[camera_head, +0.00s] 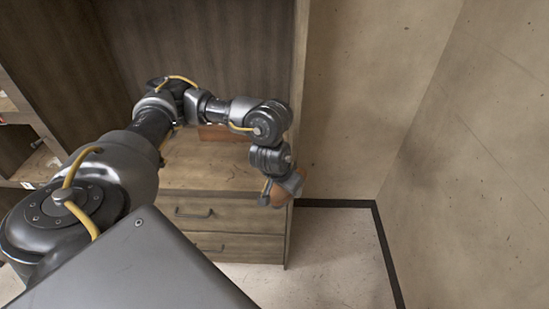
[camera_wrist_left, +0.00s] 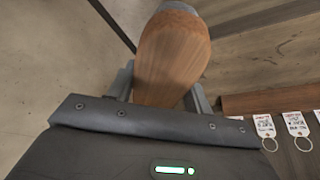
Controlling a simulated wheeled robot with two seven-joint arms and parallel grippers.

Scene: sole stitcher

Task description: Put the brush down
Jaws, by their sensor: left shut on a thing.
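The brush shows as a rounded brown wooden body (camera_wrist_left: 172,55) in the left wrist view, with a pale grey patch at its far end. My left gripper (camera_wrist_left: 160,92) is shut on it, one finger on each side. In the head view, the gripper (camera_head: 277,192) is at the right front corner of the wooden cabinet top (camera_head: 215,174), and part of the brown brush (camera_head: 291,184) shows beside it. I cannot see bristles or any contact with a surface. My right gripper is in neither view.
A reddish-brown wooden piece (camera_head: 214,133) lies at the back of the cabinet top. White tags with rings (camera_wrist_left: 263,128) hang along a wooden strip in the wrist view. Drawers (camera_head: 205,212) sit below the top. Open floor (camera_head: 330,270) and walls are to the right.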

